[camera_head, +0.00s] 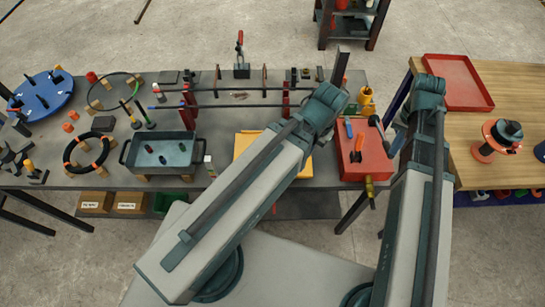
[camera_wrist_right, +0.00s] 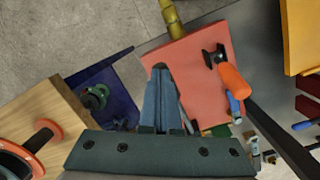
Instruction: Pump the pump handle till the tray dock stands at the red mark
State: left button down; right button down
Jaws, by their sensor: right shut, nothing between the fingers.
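A red box-like unit (camera_head: 374,166) stands at the right end of the dark workbench. An orange handle (camera_wrist_right: 233,80) on a black bracket lies over it in the right wrist view. I cannot tell whether this is the pump handle. A brass cylinder (camera_head: 370,188) sticks out of the red unit's front side. My right gripper (camera_head: 393,138) is at the unit's right side; in the right wrist view its fingers (camera_wrist_right: 160,70) are together and empty, apart from the orange handle. My left gripper is hidden behind its own wrist. I cannot make out the tray dock or red mark.
A red tray (camera_head: 457,82) lies on the wooden table (camera_head: 500,175) at right, with a red-orange spool (camera_head: 502,138) in front. The workbench holds a grey tray (camera_head: 160,153), a yellow panel (camera_head: 248,148) and a blue disc (camera_head: 40,95). My left arm crosses the bench's middle.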

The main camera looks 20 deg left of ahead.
pick_arm(q)
jog(key=shift+f+b, duration=0.65)
pick_arm(e)
jog(key=shift+s+f, duration=0.1)
jog(key=shift+f, duration=0.55)
